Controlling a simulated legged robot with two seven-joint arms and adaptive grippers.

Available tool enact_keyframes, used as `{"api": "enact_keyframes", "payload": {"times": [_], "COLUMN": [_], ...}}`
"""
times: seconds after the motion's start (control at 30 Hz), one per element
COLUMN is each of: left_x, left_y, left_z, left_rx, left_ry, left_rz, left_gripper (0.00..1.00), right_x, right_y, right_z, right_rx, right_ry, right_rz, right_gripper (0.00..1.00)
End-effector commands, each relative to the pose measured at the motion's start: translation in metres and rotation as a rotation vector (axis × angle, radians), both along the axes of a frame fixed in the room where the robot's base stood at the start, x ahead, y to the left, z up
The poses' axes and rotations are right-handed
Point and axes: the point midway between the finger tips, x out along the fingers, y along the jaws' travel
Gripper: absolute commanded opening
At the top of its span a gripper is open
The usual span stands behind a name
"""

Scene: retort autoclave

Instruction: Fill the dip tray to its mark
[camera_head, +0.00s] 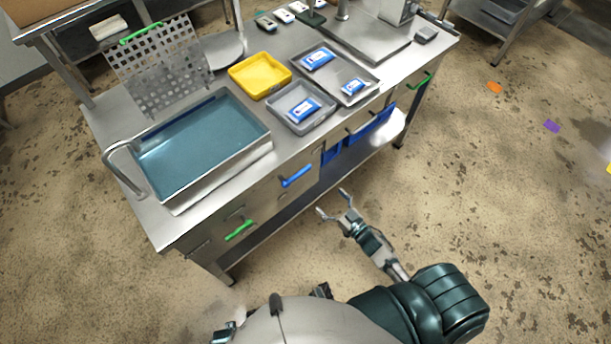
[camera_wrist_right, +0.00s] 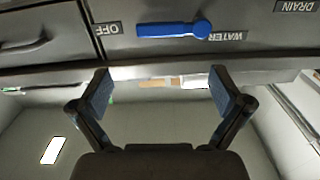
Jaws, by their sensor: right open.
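The dip tray (camera_head: 265,146) is a deep steel basin on the left of the bench, with blue water (camera_head: 200,145) below its rim. A dark blue line runs along its inner back wall; I cannot tell whether this is the mark. A bent steel spout (camera_head: 122,150) stands at its left end. A blue lever (camera_head: 296,176) is on the bench front. In the right wrist view the blue lever (camera_wrist_right: 174,29) lies level between upside-down OFF (camera_wrist_right: 108,29) and WATER (camera_wrist_right: 223,36) labels. My right gripper (camera_head: 333,203) is open and empty, apart from the lever. My left gripper does not show.
A green handle (camera_head: 238,230) is on the front, left of the blue lever. A DRAIN label (camera_wrist_right: 297,6) shows in the wrist view. A yellow tray (camera_head: 259,76) and grey trays with blue-white pouches stand right of the basin. The floor before the bench is clear.

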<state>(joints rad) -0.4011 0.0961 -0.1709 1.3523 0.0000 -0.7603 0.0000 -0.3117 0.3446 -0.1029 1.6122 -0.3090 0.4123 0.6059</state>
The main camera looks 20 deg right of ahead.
Motion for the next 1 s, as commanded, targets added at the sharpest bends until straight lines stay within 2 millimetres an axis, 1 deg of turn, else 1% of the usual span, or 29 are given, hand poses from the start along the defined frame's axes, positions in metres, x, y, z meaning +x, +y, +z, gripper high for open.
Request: {"api": "enact_keyframes", "payload": {"times": [0.03,0.17,0.3,0.4,0.5,0.6,0.7,0.97,1.0], "left_x": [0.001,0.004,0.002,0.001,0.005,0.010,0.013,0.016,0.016], "left_y": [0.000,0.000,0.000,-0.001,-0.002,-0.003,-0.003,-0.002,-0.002], "left_z": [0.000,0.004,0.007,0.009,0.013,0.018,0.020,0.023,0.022], "left_rx": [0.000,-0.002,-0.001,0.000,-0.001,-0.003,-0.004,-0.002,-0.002], "left_ry": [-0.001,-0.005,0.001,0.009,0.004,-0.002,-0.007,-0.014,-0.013], "left_rz": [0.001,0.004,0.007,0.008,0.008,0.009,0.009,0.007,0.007], "left_gripper": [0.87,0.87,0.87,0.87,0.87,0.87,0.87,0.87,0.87], "right_x": [0.013,0.043,0.074,0.092,0.106,0.115,0.119,0.120,0.120], "right_y": [0.005,0.016,0.027,0.033,0.038,0.042,0.044,0.044,0.044], "right_z": [0.000,0.000,0.000,0.000,-0.001,-0.001,-0.001,0.000,0.000], "right_rx": [0.000,0.000,-0.001,0.000,-0.001,0.000,-0.001,-0.001,-0.001], "right_ry": [-0.002,-0.002,-0.001,0.000,0.001,0.001,0.003,0.002,0.002], "right_rz": [0.000,-0.001,-0.002,-0.001,-0.002,-0.002,-0.002,-0.002,-0.002], "right_gripper": [1.00,1.00,1.00,1.00,1.00,1.00,1.00,1.00,0.95]}}
